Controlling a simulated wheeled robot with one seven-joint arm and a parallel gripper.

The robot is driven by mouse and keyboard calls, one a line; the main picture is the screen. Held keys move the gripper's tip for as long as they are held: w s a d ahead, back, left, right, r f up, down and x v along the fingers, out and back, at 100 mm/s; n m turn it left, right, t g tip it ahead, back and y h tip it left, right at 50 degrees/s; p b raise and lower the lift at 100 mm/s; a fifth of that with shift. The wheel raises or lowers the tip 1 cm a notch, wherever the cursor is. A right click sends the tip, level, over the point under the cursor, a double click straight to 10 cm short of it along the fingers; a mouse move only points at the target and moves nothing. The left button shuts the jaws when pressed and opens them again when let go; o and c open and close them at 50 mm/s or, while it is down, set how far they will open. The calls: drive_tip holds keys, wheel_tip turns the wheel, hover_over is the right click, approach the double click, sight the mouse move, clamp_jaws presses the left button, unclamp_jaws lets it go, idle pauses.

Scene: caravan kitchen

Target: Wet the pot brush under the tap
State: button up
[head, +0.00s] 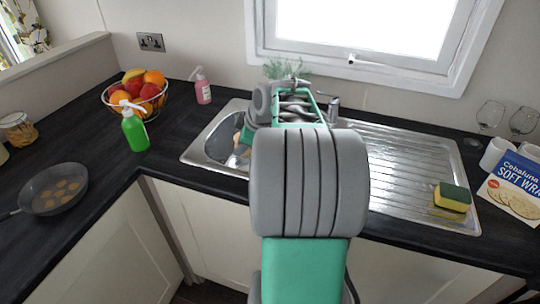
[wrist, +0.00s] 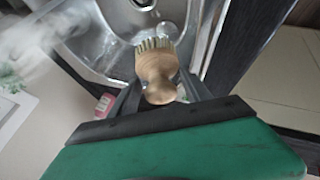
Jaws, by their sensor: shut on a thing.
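The pot brush (wrist: 157,75) has a round wooden handle and pale bristles. In the wrist view my gripper (wrist: 162,97) is shut on its wooden handle, with the bristles pointing away over the metal sink basin (wrist: 115,30). In the head view my arm hides most of the gripper and brush. The sink (head: 215,150) shows left of my arm, with something pale, unclear in it. The tap (head: 333,107) stands behind the sink, partly hidden by my arm. A blurred pale shape lies at the left of the wrist view. I cannot tell whether water runs.
A green spray bottle (head: 134,130), fruit basket (head: 136,95) and pink soap bottle (head: 202,88) stand left of the sink. A frying pan (head: 54,188) is further left. A sponge (head: 452,197) lies on the drainer (head: 400,165); a wrap packet (head: 514,186) and glasses stand right.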

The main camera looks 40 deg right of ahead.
drive_tip(key=s+d+f+n+t+b, duration=0.1)
drive_tip(key=s+d+f+n+b, duration=0.15)
drive_tip(key=d+f, duration=0.55)
drive_tip(key=w+d+p, duration=0.4)
drive_tip(key=d+p, duration=0.1)
drive_tip(key=d, duration=0.5)
drive_tip(key=shift+w+d+h+p, duration=0.35)
drive_tip(key=shift+h, duration=0.05)
idle(0.9)
drive_tip(key=s+a+r+b, duration=0.2)
drive_tip(key=s+a+b, duration=0.1)
drive_tip(key=a, duration=0.6)
drive_tip(key=shift+s+b, duration=0.35)
drive_tip(key=shift+s, duration=0.45)
drive_tip(key=shift+r, duration=0.1)
